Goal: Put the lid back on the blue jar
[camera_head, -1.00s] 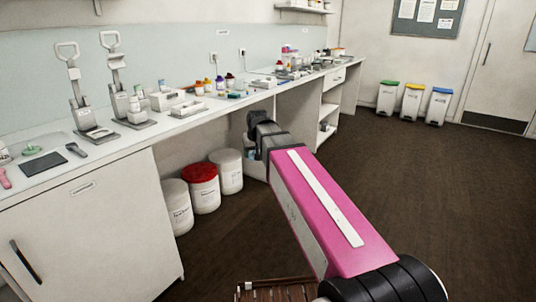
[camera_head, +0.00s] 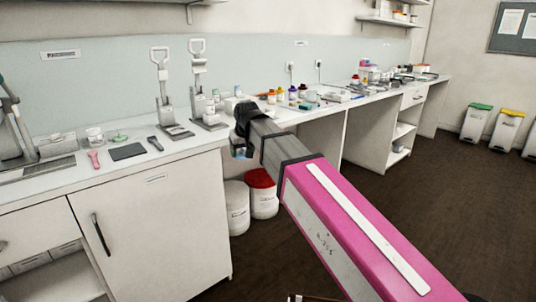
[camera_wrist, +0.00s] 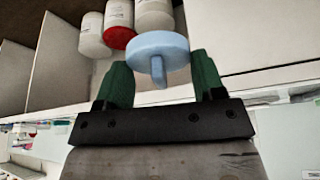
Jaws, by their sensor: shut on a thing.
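A light blue lid (camera_wrist: 158,48), a round disc with a stub knob, is between the green fingers of my gripper (camera_wrist: 160,78) in the wrist view. My gripper is shut on it. I cannot make out the blue jar in any view; the things on the counter are small.
The long white counter (camera_head: 187,146) carries a pink-handled tool (camera_head: 94,160), a dark pad (camera_head: 127,152), lever presses (camera_head: 163,95) and several small bottles. White tubs, one with a red lid (camera_head: 261,179), stand below on the floor.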

